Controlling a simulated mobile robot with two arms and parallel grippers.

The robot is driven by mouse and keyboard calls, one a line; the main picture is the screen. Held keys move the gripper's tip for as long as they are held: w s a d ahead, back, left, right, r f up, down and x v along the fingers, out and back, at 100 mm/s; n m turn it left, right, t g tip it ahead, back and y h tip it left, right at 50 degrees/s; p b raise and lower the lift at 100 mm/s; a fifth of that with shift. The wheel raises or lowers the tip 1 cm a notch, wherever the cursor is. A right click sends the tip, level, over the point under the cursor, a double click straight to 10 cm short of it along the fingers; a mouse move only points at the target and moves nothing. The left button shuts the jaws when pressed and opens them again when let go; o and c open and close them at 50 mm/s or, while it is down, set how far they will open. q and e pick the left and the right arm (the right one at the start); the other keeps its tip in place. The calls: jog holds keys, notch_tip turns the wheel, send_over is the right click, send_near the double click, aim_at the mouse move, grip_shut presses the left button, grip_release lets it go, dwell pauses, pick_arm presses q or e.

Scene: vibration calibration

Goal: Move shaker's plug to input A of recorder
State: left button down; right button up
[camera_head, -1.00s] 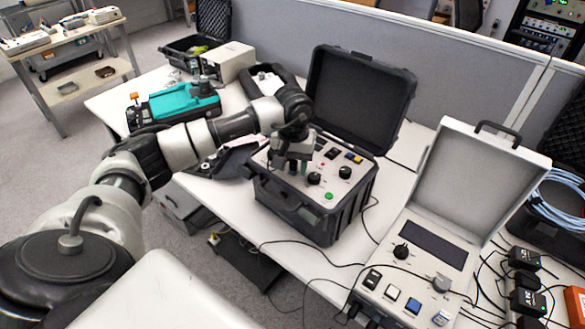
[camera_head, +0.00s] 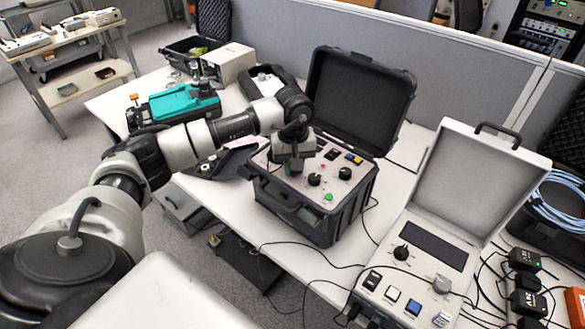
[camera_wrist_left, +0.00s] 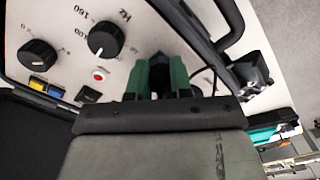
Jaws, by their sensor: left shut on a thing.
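My left gripper (camera_head: 291,166) is over the left part of the control panel in the open black case (camera_head: 307,218). In the left wrist view its green fingers (camera_wrist_left: 160,68) are shut on a small dark plug (camera_wrist_left: 159,70), close to the panel's edge. The plug's tip is hidden, so I cannot tell whether it sits in a socket. The panel carries an Hz dial (camera_wrist_left: 103,39), a second black knob (camera_wrist_left: 37,58) and a red button (camera_wrist_left: 99,74). A light grey instrument case (camera_head: 425,272), perhaps the recorder, stands open at the right. My right gripper is not in view.
A thin black cable (camera_head: 315,267) runs across the white table (camera_head: 225,205) towards the grey case. Black adapters (camera_head: 524,260) with several cables lie at the far right. A teal device (camera_head: 185,104) and a beige box (camera_head: 229,62) stand at the back left. A partition backs the table.

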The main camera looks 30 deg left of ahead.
pick_arm(q)
jog(key=n, duration=0.4)
dwell(0.3)
jog(key=shift+n, duration=2)
jog(key=shift+n, duration=1.1)
jog(key=shift+p, duration=0.3)
